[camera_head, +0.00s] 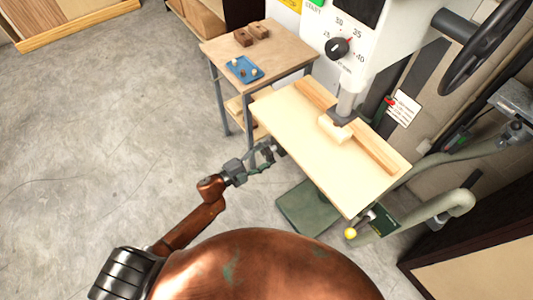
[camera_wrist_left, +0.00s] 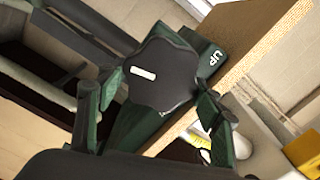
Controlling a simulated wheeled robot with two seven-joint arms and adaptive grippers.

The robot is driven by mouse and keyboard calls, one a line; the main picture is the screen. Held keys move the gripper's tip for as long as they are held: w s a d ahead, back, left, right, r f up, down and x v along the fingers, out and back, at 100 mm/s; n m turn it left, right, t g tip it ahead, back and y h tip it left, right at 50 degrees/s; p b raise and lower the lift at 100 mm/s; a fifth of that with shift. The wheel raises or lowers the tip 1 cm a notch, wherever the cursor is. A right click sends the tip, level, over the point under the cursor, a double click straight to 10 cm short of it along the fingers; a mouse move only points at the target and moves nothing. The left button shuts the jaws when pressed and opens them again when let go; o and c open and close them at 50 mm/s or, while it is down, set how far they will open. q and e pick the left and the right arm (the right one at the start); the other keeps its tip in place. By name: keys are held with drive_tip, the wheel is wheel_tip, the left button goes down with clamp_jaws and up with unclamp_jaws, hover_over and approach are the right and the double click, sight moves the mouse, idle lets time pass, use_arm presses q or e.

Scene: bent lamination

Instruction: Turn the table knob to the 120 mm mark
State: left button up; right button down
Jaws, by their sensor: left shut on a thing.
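The table knob (camera_wrist_left: 160,72) is a black lobed knob with a white bar mark, seen face-on in the left wrist view. My left gripper (camera_wrist_left: 160,98) has one finger on each side of the knob and is shut on it. In the head view my left gripper (camera_head: 268,153) is at the left edge of the light wooden table (camera_head: 290,122), and the knob is mostly hidden there. A small white and yellow strip (camera_wrist_left: 198,135) shows below the knob, but I cannot read any mark on it. My right gripper is not in view.
Wooden strips (camera_head: 370,148) and a pale block (camera_head: 335,130) lie on the table. A side table (camera_head: 285,52) holds a blue tray (camera_head: 244,69). A dark handwheel (camera_head: 480,50) is at upper right. The left floor is clear.

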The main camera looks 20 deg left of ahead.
use_arm(q)
drive_tip(key=m, duration=0.1)
drive_tip(key=m+b, duration=0.1)
drive_tip(key=m, duration=0.1)
drive_tip(key=m+b, duration=0.1)
drive_tip(key=shift+w+a+r+m, duration=0.1)
drive_tip(key=shift+w+r+m, duration=0.15)
drive_tip(key=shift+r+m, duration=0.15)
drive_tip(key=m+b, duration=0.1)
drive_tip(key=m, duration=0.2)
drive_tip(key=shift+f+b, duration=0.1)
drive_tip(key=shift+b, duration=0.25)
drive_tip(key=shift+m+b, duration=0.45)
drive_tip(key=shift+m, duration=0.45)
drive_tip(key=o, duration=1.1)
drive_tip(key=shift+s, duration=0.1)
drive_tip(key=shift+s+f, duration=0.15)
